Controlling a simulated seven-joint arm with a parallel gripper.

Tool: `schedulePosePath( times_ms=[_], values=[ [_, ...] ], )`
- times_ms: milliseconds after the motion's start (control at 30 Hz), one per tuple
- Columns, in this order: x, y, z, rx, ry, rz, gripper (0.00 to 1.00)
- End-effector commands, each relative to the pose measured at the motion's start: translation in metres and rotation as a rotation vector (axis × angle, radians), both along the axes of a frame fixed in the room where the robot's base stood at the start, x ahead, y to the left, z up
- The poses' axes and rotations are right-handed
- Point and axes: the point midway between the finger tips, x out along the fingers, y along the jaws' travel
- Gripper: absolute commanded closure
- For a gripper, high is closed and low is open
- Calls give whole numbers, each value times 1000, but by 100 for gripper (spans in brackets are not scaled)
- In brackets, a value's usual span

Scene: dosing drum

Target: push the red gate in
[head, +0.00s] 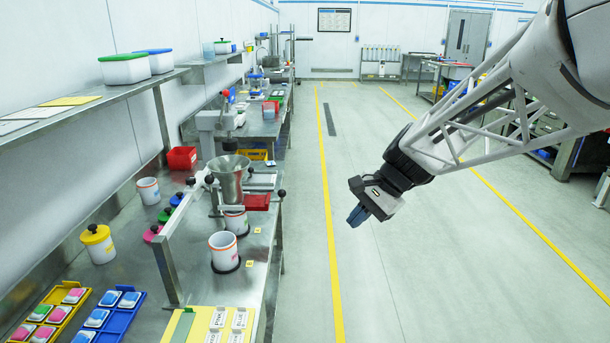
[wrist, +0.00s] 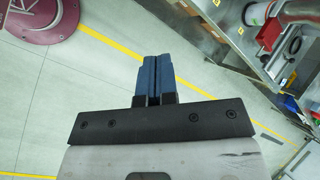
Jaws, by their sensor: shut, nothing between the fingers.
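The red gate (head: 257,201) is a flat red plate beside the steel hopper (head: 229,178), sticking out to the right toward the bench's aisle edge. A red piece that looks like the same gate (wrist: 269,34) shows at the upper right in the wrist view. How far the gate sits in its slot cannot be told. My gripper (head: 357,217) hangs over the aisle, to the right of the gate and clear of the bench. Its blue fingers (wrist: 152,66) are shut together with nothing between them.
A white cup (head: 224,252) stands on a dark ring in front of the hopper, another cup (head: 236,222) beneath it. Black-knobbed posts flank the gate. A red bin (head: 181,158) is farther back. The aisle floor (head: 390,270) around my gripper is free.

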Motion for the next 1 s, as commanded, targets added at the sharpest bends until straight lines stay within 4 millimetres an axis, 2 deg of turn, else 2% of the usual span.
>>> schedulePosePath(
  times_ms=[33,467,1000],
  values=[
    [12,2,-3,25,21,-22,100],
    [114,21,-23,251,198,-223,100],
    [242,30,-69,538,429,-456,100]
  ],
)
